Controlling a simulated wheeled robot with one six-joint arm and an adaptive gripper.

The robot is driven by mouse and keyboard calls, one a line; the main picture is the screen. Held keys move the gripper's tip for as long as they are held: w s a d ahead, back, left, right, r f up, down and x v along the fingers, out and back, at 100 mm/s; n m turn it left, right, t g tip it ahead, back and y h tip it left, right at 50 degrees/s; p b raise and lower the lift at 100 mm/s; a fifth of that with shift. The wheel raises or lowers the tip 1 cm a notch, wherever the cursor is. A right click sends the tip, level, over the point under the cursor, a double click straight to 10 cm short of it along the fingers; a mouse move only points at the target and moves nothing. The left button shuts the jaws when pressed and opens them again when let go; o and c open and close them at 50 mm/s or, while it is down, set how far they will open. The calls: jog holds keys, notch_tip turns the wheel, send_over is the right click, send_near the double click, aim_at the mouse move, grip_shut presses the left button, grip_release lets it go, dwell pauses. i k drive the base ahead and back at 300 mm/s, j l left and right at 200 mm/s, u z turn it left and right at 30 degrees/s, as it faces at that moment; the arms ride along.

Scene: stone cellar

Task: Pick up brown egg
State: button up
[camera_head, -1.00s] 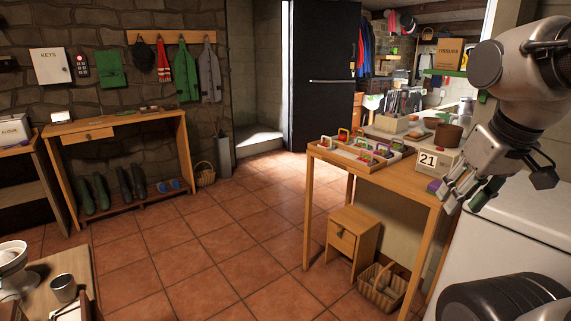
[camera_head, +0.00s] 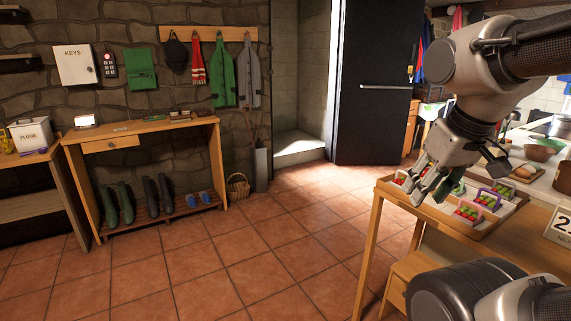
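I cannot make out a brown egg in this view. My gripper (camera_head: 432,190) is at the right, pointing down and to the left. Its fingers are spread with nothing seen between them. In the picture it overlaps the near left part of a wooden tray (camera_head: 474,232) on a wooden table (camera_head: 512,240). It hides part of the tray and its contents. I cannot tell how high above the tray it is.
Several small coloured baskets (camera_head: 466,212) stand in the tray. A bowl (camera_head: 540,150) and a brown loaf-like thing (camera_head: 525,172) stand behind it. A bench (camera_head: 150,126) with boots below lines the left wall. A black door (camera_head: 372,80) stands at the back. The tiled floor (camera_head: 235,255) is clear.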

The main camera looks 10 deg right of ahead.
aim_at(521, 172)
jog(key=i+j+u, duration=0.2)
jog(key=i, duration=0.6)
jog(key=i+u, duration=0.25)
jog(key=i, duration=0.5)
jog(key=i+l+u, duration=0.2)
jog(key=i, duration=0.6)
jog(key=i+z, duration=0.15)
jog(key=i, duration=0.25)
jog(key=i+j+z, duration=0.2)
jog(key=i, duration=0.2)
jog(key=i+j+z, duration=0.15)
jog(key=i, duration=0.3)
jog(key=z, duration=3.55)
